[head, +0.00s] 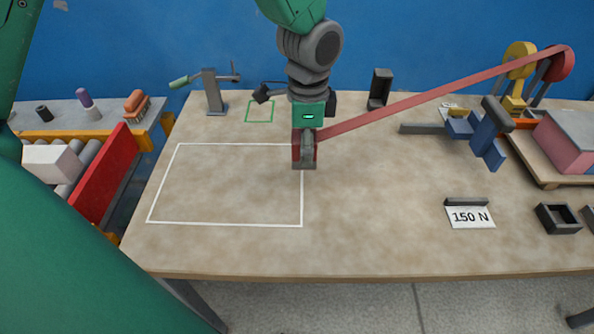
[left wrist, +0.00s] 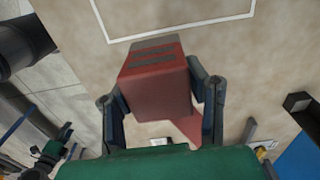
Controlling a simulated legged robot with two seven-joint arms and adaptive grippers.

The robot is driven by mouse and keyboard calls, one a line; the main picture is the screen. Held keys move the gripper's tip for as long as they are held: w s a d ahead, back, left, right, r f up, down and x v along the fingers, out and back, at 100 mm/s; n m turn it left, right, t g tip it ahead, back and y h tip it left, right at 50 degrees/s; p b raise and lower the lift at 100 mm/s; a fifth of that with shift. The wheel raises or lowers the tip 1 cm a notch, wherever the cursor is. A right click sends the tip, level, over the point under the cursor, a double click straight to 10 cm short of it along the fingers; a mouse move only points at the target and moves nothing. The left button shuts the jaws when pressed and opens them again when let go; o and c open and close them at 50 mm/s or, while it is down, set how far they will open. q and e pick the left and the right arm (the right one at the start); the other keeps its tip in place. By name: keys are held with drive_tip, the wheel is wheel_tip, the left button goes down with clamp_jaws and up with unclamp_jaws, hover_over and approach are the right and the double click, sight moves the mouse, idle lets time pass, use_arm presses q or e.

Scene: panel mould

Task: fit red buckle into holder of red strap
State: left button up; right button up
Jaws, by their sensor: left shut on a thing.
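My left gripper (head: 304,160) is shut on the red buckle (head: 297,150), over the table at the right side of the white-outlined rectangle. In the left wrist view the red buckle (left wrist: 155,85) sits between the two fingers, with dark slots across its end face. The red strap (head: 430,97) runs taut from the buckle up and right to a red reel (head: 560,65). A dark upright holder (head: 380,90) stands at the back edge, and a low dark open box (head: 558,218) stands at the right; I cannot tell which belongs to the red strap. My right gripper is not in view.
A blue tool (head: 475,130) with a dark handle lies at the right, near a pink block (head: 570,140) on a board. A "150 N" card (head: 469,215) is in front. A grey stand (head: 213,92) is at the back left. The white-outlined area is bare.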

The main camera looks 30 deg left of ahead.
use_arm(q)
wheel_tip(320, 180, down, 10)
drive_tip(key=shift+r+b, duration=0.1)
drive_tip(key=shift+b, duration=0.5)
drive_tip(key=o, duration=1.3)
drive_tip(key=shift+o, duration=0.2)
